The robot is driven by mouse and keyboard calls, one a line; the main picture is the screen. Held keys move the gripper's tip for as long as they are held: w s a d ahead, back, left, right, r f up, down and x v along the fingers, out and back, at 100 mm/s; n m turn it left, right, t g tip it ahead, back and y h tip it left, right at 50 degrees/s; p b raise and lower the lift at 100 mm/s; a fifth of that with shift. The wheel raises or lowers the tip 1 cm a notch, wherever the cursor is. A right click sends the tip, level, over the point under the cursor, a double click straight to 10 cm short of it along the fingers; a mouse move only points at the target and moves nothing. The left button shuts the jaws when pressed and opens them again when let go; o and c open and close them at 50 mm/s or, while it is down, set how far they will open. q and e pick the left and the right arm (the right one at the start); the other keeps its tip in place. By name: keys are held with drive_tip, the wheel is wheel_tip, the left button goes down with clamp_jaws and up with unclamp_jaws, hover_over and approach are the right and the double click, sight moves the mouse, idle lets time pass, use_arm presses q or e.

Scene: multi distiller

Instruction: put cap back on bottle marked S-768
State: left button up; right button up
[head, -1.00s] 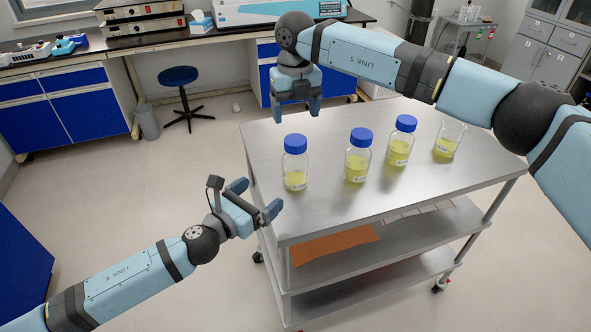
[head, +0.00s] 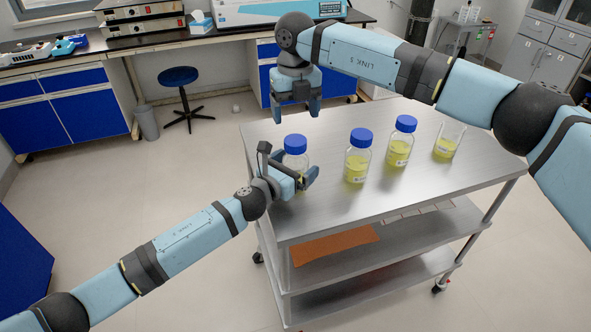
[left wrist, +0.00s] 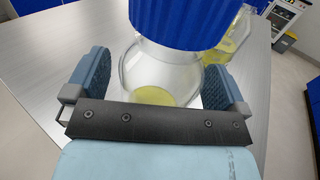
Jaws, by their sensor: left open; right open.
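Three glass bottles with blue caps and yellow liquid stand upright on the steel cart: a left bottle (head: 296,146), a middle bottle (head: 358,166) and a right bottle (head: 399,151). Their labels are too small to read. My left gripper (head: 312,172) is at the left bottle, its open fingers on either side of the body below the cap. In the left wrist view, the blue cap (left wrist: 185,18) and clear shoulder (left wrist: 155,75) lie between the open fingers (left wrist: 150,85). My right gripper (head: 299,108) is open and empty above the cart's back left, behind the left bottle.
An open beaker with yellow liquid (head: 447,142) stands at the right of the cart top (head: 340,215). The front of the cart top is clear. An orange sheet (head: 335,245) lies on the shelf below. A stool (head: 178,77) stands behind.

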use_arm(q)
drive_tip(key=c, duration=1.8)
drive_tip(key=shift+o, duration=0.2)
use_arm(e)
drive_tip(key=n, duration=1.4)
drive_tip(key=shift+n, duration=0.3)
drive_tip(key=n, duration=1.2)
